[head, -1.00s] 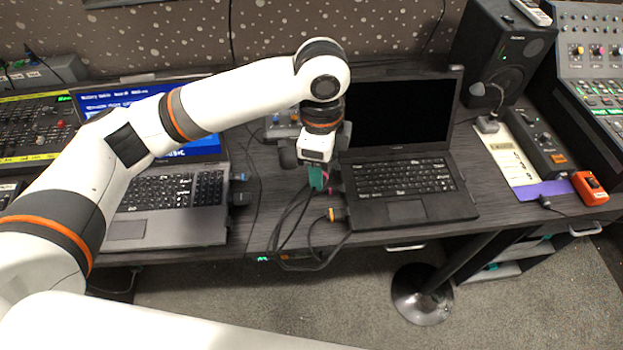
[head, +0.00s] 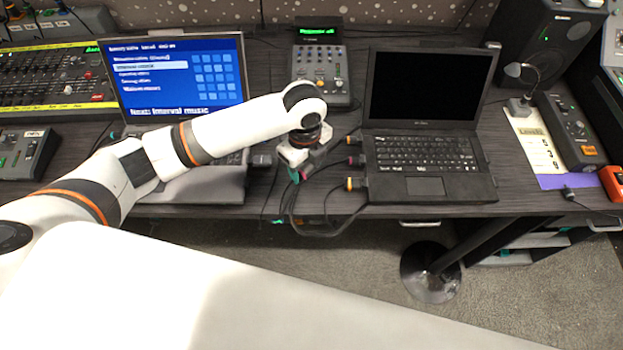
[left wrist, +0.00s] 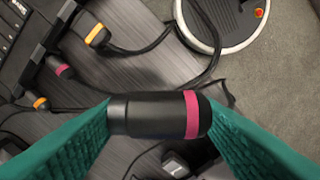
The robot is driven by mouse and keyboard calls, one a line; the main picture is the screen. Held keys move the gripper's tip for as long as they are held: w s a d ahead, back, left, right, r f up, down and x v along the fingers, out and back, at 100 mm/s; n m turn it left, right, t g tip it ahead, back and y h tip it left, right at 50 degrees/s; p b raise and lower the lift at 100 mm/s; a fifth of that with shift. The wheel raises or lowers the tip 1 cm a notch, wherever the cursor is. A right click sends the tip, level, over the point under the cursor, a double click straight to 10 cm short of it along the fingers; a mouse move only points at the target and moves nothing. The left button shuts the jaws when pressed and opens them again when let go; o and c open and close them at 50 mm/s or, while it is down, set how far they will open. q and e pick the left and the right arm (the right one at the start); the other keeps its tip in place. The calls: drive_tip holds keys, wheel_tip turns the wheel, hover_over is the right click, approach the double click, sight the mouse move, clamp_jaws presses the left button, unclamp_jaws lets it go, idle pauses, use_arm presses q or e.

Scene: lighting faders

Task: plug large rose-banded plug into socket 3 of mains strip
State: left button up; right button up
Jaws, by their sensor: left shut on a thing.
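My left gripper (head: 296,173) is over the front part of the bench, between the two laptops. In the left wrist view its teal fingers (left wrist: 160,128) are shut on the large rose-banded plug (left wrist: 150,116). The plug is a thick black cylinder lying crosswise between the fingertips, with its rose band near the right finger. In the head view the gripper mostly hides this plug. I cannot make out the mains strip or socket 3 for certain in either view. My right gripper is not in view.
Plugs with yellow (head: 354,184) and rose (head: 356,160) bands sit at the right laptop's (head: 425,188) left edge. Black cables (head: 325,232) loop over the bench's front edge. The left laptop (head: 215,190) is partly behind my arm. A small mixer (head: 322,75) stands at the back.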

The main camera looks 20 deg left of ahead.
sight(306, 191)
use_arm(q)
wheel_tip(306, 191, down, 4)
drive_tip(key=shift+r, duration=0.2)
wheel_tip(306, 191, down, 3)
drive_tip(key=shift+f+p, duration=0.15)
drive_tip(key=shift+p, duration=0.55)
drive_tip(key=shift+f, duration=0.55)
drive_tip(key=shift+f, duration=0.1)
drive_tip(key=shift+f, duration=0.15)
drive_tip(key=o, duration=1)
